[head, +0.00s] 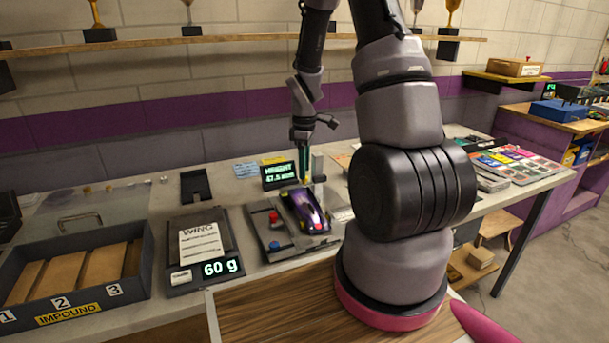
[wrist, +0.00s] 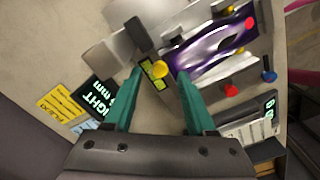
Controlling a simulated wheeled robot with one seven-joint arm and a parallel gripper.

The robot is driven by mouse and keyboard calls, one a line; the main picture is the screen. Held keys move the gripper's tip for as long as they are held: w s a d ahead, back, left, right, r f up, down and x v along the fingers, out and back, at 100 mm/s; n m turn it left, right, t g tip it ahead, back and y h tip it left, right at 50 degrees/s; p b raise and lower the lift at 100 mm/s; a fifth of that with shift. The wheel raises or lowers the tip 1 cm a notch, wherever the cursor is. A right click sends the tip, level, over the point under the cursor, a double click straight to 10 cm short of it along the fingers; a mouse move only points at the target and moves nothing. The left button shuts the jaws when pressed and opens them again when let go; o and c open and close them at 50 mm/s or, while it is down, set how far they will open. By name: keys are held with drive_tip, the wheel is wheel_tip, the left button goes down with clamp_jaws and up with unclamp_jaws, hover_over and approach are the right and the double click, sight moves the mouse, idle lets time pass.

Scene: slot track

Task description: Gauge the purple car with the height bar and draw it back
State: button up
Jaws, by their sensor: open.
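The purple car (head: 303,211) sits on a grey gauge plate (head: 273,233) on the bench; it also shows in the wrist view (wrist: 215,50). A height display (head: 279,175) stands behind it, apparently reading 67.5 mm. A grey upright post (head: 318,166) stands at the car's rear. My gripper (head: 304,178) is above the car's rear end, pointing down. The height bar's exact position is unclear.
Red (head: 273,217) and blue (head: 274,245) knobs stand at the plate's left side. A scale (head: 203,252) reading 60 g lies to the left, then the impound tray (head: 80,300) with numbered slots. Coloured cards (head: 515,160) lie at right. My arm hides the middle bench.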

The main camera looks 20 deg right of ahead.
drive_tip(key=shift+f, duration=1.4)
clamp_jaws()
idle(0.4)
